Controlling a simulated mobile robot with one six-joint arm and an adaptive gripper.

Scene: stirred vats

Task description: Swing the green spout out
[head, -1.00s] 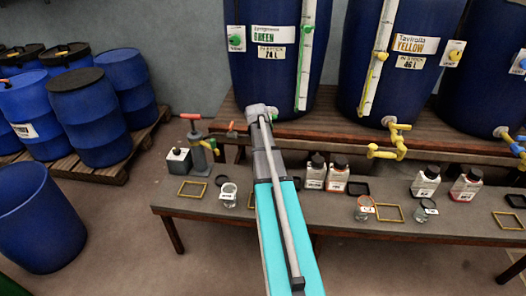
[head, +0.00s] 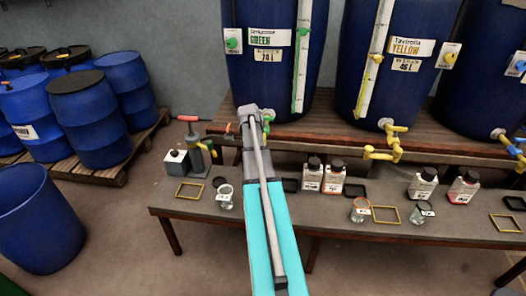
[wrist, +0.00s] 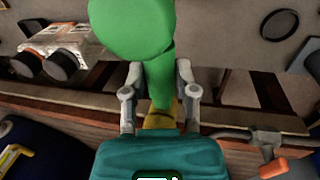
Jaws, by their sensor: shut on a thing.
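The green spout (wrist: 159,78) stands between the two fingers of my gripper (wrist: 157,92) in the wrist view, and the gripper is shut on it. Its wide round green end (wrist: 132,25) is nearest the camera. In the head view a small green part of the tap (head: 267,118) shows just right of my arm's end, low on the front of the green vat (head: 268,75). The arm hides my fingers and most of the spout there, so the spout's angle is hard to tell.
The yellow vat (head: 395,90) with its yellow tap (head: 390,143) stands to the right. A grey pump with a red handle (head: 190,135) is left of my arm.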

